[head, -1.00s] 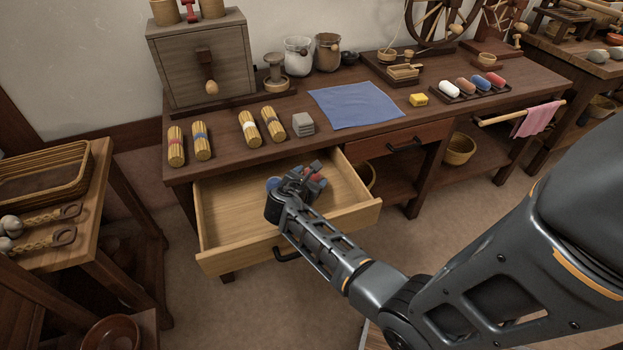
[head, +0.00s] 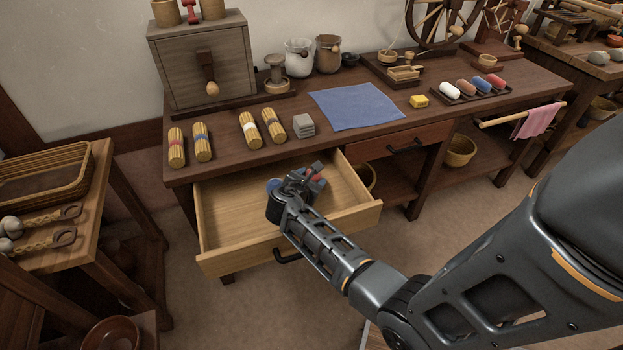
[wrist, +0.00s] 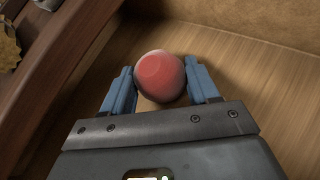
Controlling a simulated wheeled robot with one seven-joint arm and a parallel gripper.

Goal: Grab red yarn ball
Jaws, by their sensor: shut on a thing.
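The red yarn ball (wrist: 160,75) sits between the two blue fingers of my gripper (wrist: 163,88) in the wrist view, with the fingers against its sides. In the head view my gripper (head: 308,181) is down inside the open drawer (head: 232,212), toward its right part. Only a little red of the ball (head: 317,177) shows there; the rest is hidden by my gripper. I cannot tell whether the ball still touches the drawer floor.
The workbench top (head: 370,143) is just above and behind the drawer, its front edge close to my gripper. It holds straw bundles (head: 250,131), a grey block (head: 303,126) and a blue cloth (head: 355,106). The drawer's left part is bare.

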